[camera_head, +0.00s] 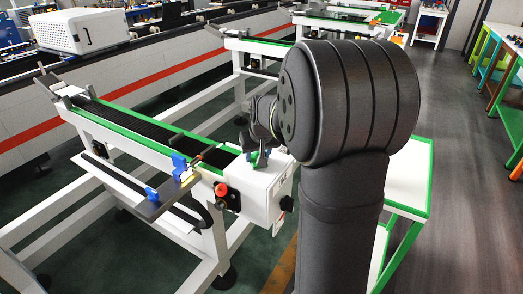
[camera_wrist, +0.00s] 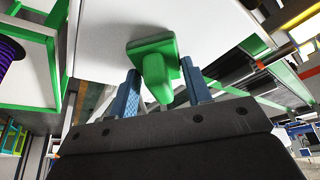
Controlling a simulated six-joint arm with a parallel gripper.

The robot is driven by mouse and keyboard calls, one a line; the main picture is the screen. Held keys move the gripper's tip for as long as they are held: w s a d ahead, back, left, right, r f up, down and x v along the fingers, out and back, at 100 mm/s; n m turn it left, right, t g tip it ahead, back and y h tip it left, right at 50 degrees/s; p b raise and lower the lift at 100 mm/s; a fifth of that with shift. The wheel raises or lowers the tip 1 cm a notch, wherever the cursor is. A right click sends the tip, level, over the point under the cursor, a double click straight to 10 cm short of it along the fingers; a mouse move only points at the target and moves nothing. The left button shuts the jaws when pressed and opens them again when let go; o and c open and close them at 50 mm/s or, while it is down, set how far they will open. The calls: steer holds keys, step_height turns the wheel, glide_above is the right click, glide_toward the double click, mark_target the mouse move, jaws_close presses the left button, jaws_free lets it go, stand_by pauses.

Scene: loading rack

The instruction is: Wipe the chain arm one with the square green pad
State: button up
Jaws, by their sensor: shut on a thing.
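My gripper (camera_wrist: 160,95) is shut on the green pad (camera_wrist: 150,47), with blue fingers on both sides of its green handle. The pad's broad face points away from my gripper towards a white surface (camera_wrist: 195,18); I cannot tell whether they touch. In the head view my gripper (camera_head: 258,158) is small, partly behind my dark arm, just above the white end box (camera_head: 262,188) of the nearest rack arm. That arm has a dark track (camera_head: 130,122) between green edges and looks like the chain arm; no label on it can be read.
A dark side plate (camera_head: 165,198) with blue blocks and a red knob (camera_head: 221,189) stick out from the near arm. A white table with green edges (camera_head: 410,172) stands right, partly behind my arm. Similar arms stand farther back. Grey floor (camera_head: 460,200) is clear at right.

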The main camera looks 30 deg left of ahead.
mark_target(250, 168)
steer(key=shift+s, duration=2)
step_height(250, 168, up, 8)
